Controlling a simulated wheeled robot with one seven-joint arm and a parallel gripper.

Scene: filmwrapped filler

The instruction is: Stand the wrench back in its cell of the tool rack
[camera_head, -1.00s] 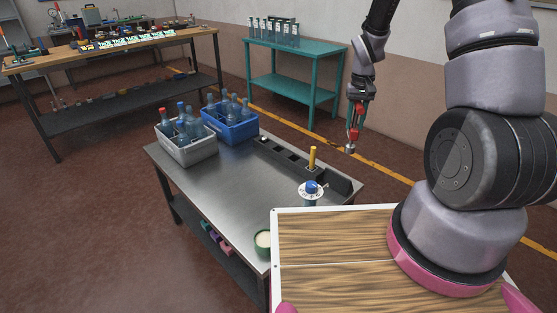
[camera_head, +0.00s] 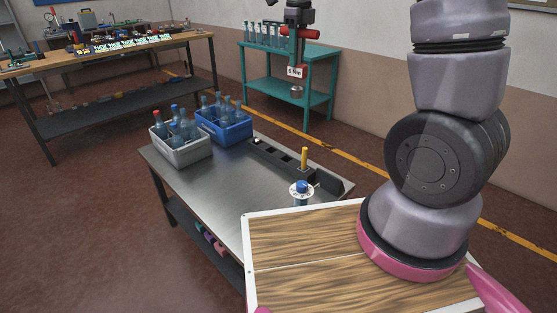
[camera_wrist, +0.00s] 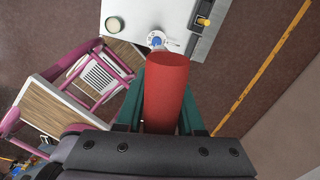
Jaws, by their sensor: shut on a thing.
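My gripper (camera_wrist: 166,92) is shut on the red handle of the wrench (camera_wrist: 167,85), which lies between its teal fingers in the wrist view. In the head view, my gripper (camera_head: 297,38) is high up in front of the teal bench. Red parts of the wrench (camera_head: 313,35) show beside it, with a "6 Nm" tag and a metal end below. The tool rack (camera_head: 329,181) is a dark strip along the steel table's far right edge, apart from the wrench. A yellow-handled tool (camera_head: 304,157) stands in one cell. The rack (camera_wrist: 207,40) also shows in the wrist view.
A blue-capped bottle with a white round tag (camera_head: 302,188) stands near the rack. A grey crate (camera_head: 181,154) and a blue crate (camera_head: 224,134) of bottles stand at the table's far left. A cup (camera_wrist: 114,24) shows in the wrist view. The steel table's middle (camera_head: 236,175) is clear.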

